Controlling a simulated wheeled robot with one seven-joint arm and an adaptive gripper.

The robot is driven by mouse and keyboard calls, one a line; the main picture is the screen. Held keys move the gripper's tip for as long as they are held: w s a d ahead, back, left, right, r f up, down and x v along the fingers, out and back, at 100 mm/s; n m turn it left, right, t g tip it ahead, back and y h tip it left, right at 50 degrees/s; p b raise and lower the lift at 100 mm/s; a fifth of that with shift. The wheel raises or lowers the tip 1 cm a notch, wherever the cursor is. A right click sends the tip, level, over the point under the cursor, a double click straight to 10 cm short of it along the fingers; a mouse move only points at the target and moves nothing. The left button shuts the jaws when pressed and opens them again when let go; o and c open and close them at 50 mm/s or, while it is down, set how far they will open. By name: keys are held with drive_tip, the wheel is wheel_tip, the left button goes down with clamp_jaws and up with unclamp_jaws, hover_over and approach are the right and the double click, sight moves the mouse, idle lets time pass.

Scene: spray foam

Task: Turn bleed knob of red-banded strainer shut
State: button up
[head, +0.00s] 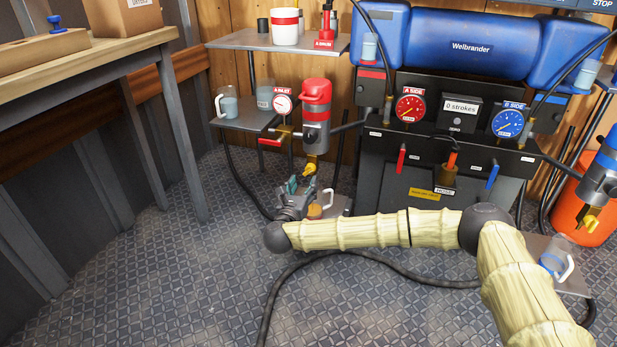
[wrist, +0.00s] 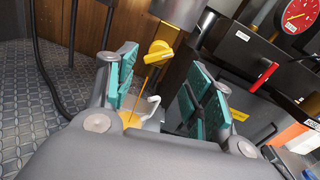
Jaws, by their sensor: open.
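The red-banded strainer (head: 316,120) stands left of the blue machine, with a red cap and a grey body. Its yellow bleed knob (head: 310,169) is at the bottom; in the wrist view the knob (wrist: 158,54) shows between and beyond my fingers, its handle slightly tilted. A thin amber stream (wrist: 142,88) runs down from it. A cup with amber liquid (head: 315,211) stands below, partly hidden by my gripper. My gripper (head: 300,184), with teal pads, is open and empty, just below and in front of the knob. It also shows in the wrist view (wrist: 160,64). I see no contact.
A small shelf (head: 240,121) with cups and a red-tagged gauge (head: 283,104) is left of the strainer. A blue-banded strainer (head: 601,172) with its own yellow knob stands far right. A dark hose (head: 375,263) crosses the floor. A wooden bench (head: 90,55) is at left.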

sight(309, 173)
drive_tip(key=b+x, duration=0.2)
drive_tip(key=x, duration=0.5)
drive_tip(key=shift+w, duration=0.25)
drive_tip(key=c, duration=0.8)
